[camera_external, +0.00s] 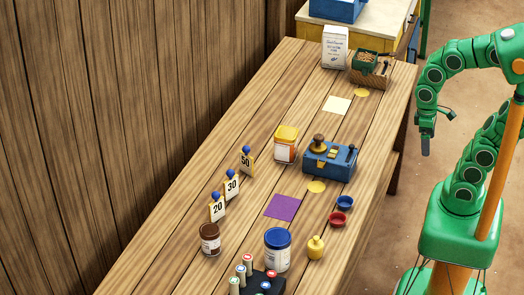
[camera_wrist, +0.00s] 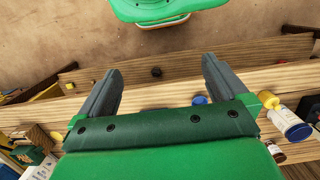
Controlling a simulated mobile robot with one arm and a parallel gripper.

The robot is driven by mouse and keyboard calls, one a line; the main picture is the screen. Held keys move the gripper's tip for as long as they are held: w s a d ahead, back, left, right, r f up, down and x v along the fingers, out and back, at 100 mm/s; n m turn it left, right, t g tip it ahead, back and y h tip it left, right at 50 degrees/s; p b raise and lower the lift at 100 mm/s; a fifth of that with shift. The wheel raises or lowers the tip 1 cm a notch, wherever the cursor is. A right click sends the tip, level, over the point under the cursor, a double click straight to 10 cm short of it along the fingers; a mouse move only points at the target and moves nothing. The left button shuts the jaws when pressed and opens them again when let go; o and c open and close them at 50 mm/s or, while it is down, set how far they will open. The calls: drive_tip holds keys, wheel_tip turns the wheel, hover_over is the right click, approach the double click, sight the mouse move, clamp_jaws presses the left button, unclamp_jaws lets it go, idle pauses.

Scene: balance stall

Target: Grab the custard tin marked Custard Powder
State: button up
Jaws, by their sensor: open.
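Three lidded containers stand upright on the wooden table: a tin with a yellow-orange lid (camera_external: 286,146) near the middle, a larger white tin with a blue lid (camera_external: 277,252) at the front, and a small brown jar (camera_external: 210,240). Their labels are too small to read, so I cannot tell which is marked Custard Powder. The blue-lidded tin also shows in the wrist view (camera_wrist: 292,124), right of my gripper. My gripper (camera_external: 426,146) hangs beyond the table's right edge, apart from all three. In the wrist view its fingers (camera_wrist: 161,78) are spread and empty.
The table (camera_external: 205,150) holds a blue box with a knob (camera_external: 330,159), number cards, small bowls, a yellow weight (camera_external: 316,247) and a dark rack of vials (camera_external: 257,285). A white packet (camera_external: 334,47) and wooden box stand at the far end. A plank wall borders the left.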

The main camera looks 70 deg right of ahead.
wheel_tip(320, 180, up, 5)
drive_tip(key=w+a+m+t+y, duration=0.1)
drive_tip(key=w+a+m+y, duration=0.7)
drive_tip(key=w+a, duration=1)
drive_tip(key=w+a+m+y, duration=0.5)
drive_tip(key=w+a+m, duration=0.4)
drive_tip(key=w+a, duration=0.95)
approach(273, 264)
drive_tip(key=shift+s+d+r+y, duration=0.15)
drive_tip(key=shift+d+r, duration=0.15)
drive_tip(key=shift+d, duration=0.25)
drive_tip(key=shift+w+d+r+y, duration=0.15)
drive_tip(key=shift+d+r, duration=0.15)
drive_tip(key=shift+d, duration=0.2)
drive_tip(key=shift+s+a+f, duration=0.1)
drive_tip(key=shift+s+f, duration=0.05)
drive_tip(key=shift+f, duration=0.3)
drive_tip(key=shift+x, duration=3.75)
drive_tip(key=shift+c, duration=0.3)
